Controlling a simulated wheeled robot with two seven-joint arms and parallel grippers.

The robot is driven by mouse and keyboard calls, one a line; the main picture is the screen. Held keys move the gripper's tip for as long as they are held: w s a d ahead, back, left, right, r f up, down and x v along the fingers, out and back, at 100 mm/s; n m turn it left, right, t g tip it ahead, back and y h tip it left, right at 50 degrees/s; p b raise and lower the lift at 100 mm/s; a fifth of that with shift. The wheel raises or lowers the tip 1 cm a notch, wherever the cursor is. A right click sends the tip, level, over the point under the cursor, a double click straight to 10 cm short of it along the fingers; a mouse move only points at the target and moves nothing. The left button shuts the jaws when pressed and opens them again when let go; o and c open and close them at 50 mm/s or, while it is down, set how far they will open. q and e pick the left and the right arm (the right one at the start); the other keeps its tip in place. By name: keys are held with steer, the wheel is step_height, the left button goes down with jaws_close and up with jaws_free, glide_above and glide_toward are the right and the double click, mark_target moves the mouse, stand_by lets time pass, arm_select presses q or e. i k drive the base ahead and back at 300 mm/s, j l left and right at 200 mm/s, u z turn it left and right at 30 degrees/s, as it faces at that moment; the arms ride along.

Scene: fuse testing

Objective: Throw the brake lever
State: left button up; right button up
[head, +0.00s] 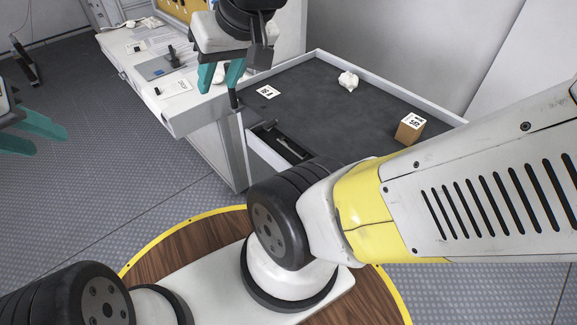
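A device with a grey plate and an upright black handle (172,57) stands on the white bench at the upper left; it looks like a lever. A second dark, thin upright piece (233,99) shows at the corner between bench and dark table; I cannot tell whether it is a lever. My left gripper (45,135) is at the left edge, partly cut off, fingers apart and empty.
A dark-topped table (330,110) with a raised rim holds a crumpled white object (348,80), a brown box (410,128) and a marked card (267,92). A black slot tray (280,144) is at its front.

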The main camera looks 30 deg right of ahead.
mark_target(268, 125)
steer(key=z, duration=1.4)
